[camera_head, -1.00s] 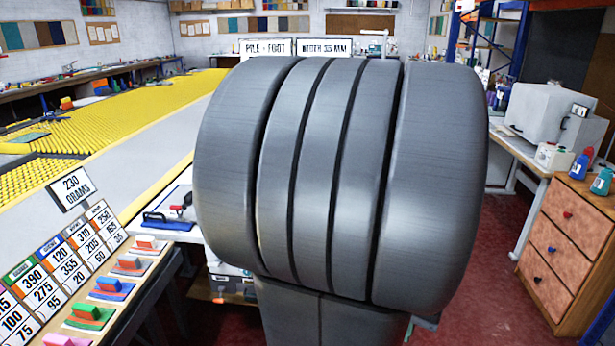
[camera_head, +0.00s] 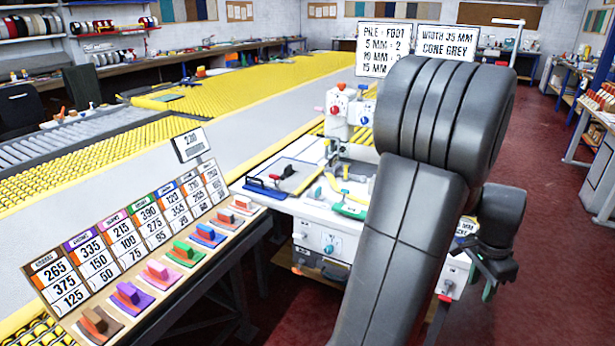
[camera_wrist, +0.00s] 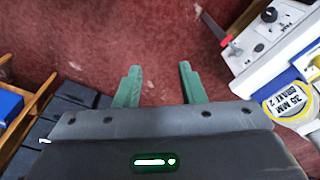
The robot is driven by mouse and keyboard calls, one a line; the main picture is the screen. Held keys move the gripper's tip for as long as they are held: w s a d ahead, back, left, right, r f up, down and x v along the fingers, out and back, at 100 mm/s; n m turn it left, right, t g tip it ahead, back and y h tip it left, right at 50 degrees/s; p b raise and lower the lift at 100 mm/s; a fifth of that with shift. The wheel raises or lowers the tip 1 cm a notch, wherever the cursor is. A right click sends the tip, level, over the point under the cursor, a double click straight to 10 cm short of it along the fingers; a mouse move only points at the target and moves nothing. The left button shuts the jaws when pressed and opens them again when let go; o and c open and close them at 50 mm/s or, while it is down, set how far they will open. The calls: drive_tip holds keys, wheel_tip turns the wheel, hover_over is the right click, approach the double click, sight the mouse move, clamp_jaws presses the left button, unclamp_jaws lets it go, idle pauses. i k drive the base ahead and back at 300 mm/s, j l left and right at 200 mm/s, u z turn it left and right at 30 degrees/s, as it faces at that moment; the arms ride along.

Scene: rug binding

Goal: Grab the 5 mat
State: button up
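I cannot tell which thing is the 5 mat, as no mat with a lone 5 shows. A row of small coloured pads with block handles lies along a ledge at the left of the head view, among them brown (camera_head: 100,323), purple (camera_head: 132,297), pink (camera_head: 160,273), green (camera_head: 187,252) and blue (camera_head: 208,235). Number cards (camera_head: 150,222) stand behind them. My gripper (camera_wrist: 158,82) is open, with two green fingers apart and nothing between them. It points down over the red floor. In the head view it hangs at the right, partly hidden, well away from the pads.
A white sewing machine bench (camera_head: 320,215) stands between the pads and my arm. Signs (camera_head: 385,48) list pile and foot, and width 35 mm, cone grey. A yellow roller table (camera_head: 250,85) runs behind. Red floor (camera_head: 540,200) is clear at the right.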

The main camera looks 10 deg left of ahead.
sight(298, 175)
drive_tip(key=i+u, duration=0.65)
drive_tip(key=u, duration=0.2)
drive_tip(key=i+l+u, duration=0.1)
drive_tip(key=i+u, duration=0.3)
drive_tip(key=i+l+u, duration=0.2)
drive_tip(key=u, duration=0.2)
drive_tip(key=i+l, duration=0.35)
drive_tip(key=i+l+u, duration=0.1)
drive_tip(key=i+l, duration=0.2)
drive_tip(key=l, duration=0.25)
